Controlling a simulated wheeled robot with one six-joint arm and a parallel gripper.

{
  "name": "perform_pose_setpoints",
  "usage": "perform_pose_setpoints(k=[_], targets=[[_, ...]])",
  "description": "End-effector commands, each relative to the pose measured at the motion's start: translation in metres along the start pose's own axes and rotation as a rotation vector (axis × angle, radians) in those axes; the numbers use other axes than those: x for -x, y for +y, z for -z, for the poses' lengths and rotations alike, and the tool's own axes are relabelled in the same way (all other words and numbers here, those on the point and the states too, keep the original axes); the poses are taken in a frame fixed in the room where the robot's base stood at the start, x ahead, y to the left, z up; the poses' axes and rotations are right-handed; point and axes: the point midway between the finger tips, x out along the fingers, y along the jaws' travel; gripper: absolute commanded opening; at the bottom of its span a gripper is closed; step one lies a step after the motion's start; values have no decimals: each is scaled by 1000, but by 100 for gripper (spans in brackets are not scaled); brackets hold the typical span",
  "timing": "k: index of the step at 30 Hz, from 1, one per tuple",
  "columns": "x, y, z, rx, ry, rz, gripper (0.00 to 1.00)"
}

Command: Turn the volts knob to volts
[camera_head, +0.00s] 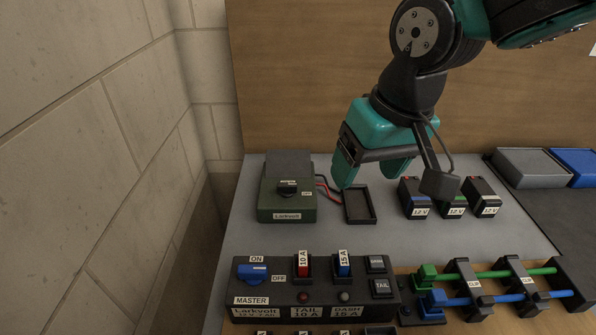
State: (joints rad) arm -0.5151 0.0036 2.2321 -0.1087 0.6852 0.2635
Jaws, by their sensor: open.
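A dark green Larkvolt box (287,208) stands on the grey bench top at the left, with a dark grey raised part behind it. A black knob (288,187) sits on its top. A small label lies to the knob's right, too small to read surely. I cannot tell exactly which way the knob points, and I see no readable volts mark. My teal gripper (370,173) is open and empty, pointing down to the right of the box and apart from the knob, above a black tray.
The black empty tray (360,205) lies right of the box, with red and dark leads beside it. Three 12 V batteries (451,200) stand further right. A dark switch panel (315,288) with a blue MASTER knob (253,272) is in front. Green and blue clipped tubes (500,272) lie front right.

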Motion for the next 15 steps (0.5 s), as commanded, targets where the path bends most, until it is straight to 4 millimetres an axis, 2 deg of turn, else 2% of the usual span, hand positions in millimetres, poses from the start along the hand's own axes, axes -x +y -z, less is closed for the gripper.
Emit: perform_pose_setpoints(k=[1, 3, 6, 10, 15], targets=[[-4, -14, 29, -44, 19, -47, 72], [-14, -29, 62, -126, 66, -109, 72], [-26, -51, 96, -222, 134, -173, 72], [-36, -69, 117, -301, 196, -216, 72], [-50, -70, 125, -328, 215, -230, 72]])
